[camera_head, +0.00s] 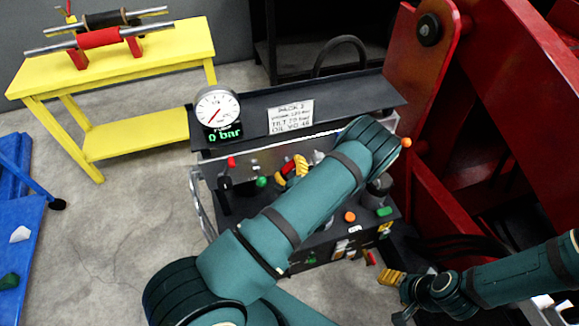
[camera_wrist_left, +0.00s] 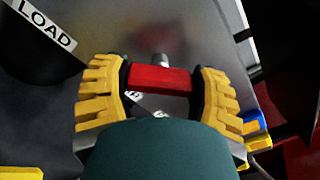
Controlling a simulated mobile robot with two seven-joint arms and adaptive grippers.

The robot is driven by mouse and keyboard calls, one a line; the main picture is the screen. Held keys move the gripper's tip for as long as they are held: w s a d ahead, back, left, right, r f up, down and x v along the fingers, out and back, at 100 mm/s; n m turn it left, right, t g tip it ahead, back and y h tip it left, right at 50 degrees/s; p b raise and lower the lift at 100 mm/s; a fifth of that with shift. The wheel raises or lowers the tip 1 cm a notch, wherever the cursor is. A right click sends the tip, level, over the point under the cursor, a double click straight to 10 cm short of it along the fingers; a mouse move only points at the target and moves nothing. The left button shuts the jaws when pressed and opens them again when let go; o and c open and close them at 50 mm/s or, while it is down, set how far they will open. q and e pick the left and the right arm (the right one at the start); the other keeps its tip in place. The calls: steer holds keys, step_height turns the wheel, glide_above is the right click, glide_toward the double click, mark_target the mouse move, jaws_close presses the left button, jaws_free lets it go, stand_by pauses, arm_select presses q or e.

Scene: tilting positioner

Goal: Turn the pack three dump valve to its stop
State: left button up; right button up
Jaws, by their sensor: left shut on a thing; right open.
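A red valve handle (camera_wrist_left: 160,80) lies level across the left wrist view, on a short metal stem against a grey panel. My left gripper (camera_wrist_left: 160,92) is shut on it, with a yellow ribbed finger at each end. In the head view the left gripper (camera_head: 296,170) is at the power pack's panel, partly hidden behind my own arm, with a bit of the red handle (camera_head: 287,167) beside it. The dial gauge (camera_head: 217,108) on top of the pack (camera_head: 360,98) reads 0 bar. My right gripper (camera_head: 394,295) is open and empty at the lower right.
A placard (camera_head: 291,117) stands on the pack. A red steel frame (camera_head: 435,110) rises close on the right. A yellow bench (camera_head: 140,65) stands back left and a blue object (camera_head: 18,220) at far left. The floor between is clear.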

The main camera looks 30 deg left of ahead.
arm_select(q)
steer(key=n, duration=0.4)
steer(key=shift+n, duration=0.3)
steer(key=n, duration=0.4)
steer(key=shift+f+n+b, duration=0.1)
steer(key=shift+n+b, duration=0.2)
steer(key=shift+n, duration=0.1)
steer(key=o, duration=1.2)
steer(key=v, duration=1.2)
steer(key=shift+s, duration=0.1)
